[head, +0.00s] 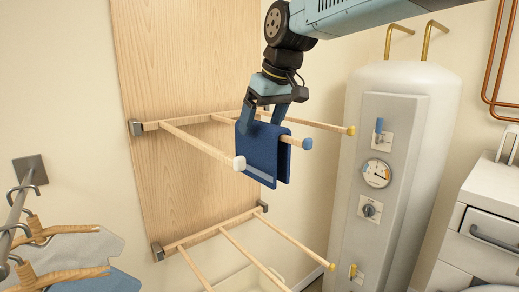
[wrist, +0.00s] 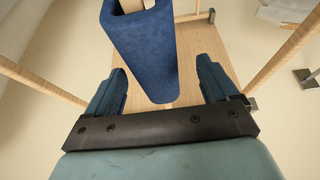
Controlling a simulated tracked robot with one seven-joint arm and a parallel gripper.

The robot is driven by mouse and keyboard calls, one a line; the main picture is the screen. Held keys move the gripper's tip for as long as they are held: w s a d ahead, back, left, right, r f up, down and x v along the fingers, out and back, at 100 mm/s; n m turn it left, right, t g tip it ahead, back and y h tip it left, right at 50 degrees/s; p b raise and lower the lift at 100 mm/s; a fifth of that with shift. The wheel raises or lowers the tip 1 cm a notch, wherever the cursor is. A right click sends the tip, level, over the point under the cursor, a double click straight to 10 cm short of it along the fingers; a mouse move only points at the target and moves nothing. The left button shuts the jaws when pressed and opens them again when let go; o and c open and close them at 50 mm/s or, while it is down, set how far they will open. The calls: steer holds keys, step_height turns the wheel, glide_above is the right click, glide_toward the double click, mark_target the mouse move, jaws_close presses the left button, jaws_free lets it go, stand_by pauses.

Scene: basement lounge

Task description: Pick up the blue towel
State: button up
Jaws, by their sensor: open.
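The blue towel (head: 262,153) hangs folded over the middle rod of the upper wooden rack; the rod's blue end cap (head: 307,143) sticks out to the right of it. A paler band runs along its lower edge. My gripper (head: 263,114) points down at the towel's top from above, with its fingers apart. In the wrist view the towel (wrist: 140,48) shows between and beyond the two open fingers (wrist: 161,68). I cannot tell whether either finger touches the cloth.
A white-capped rod (head: 200,146) and a yellow-capped rod (head: 320,125) flank the towel. A lower rack (head: 245,254) stands below. A white boiler (head: 395,160) with a gauge is at right, beside a drawer cabinet (head: 478,240). Wooden hangers (head: 60,278) with clothes are at lower left.

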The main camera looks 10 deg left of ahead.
steer(key=x, duration=0.3)
steer(key=shift+w+f, duration=0.25)
steer(key=shift+w, duration=0.1)
steer(key=shift+w+a+f, duration=0.1)
steer(key=shift+w+f, duration=0.05)
steer(key=shift+f, duration=0.4)
steer(key=shift+f, duration=0.25)
steer(key=c, duration=1.2)
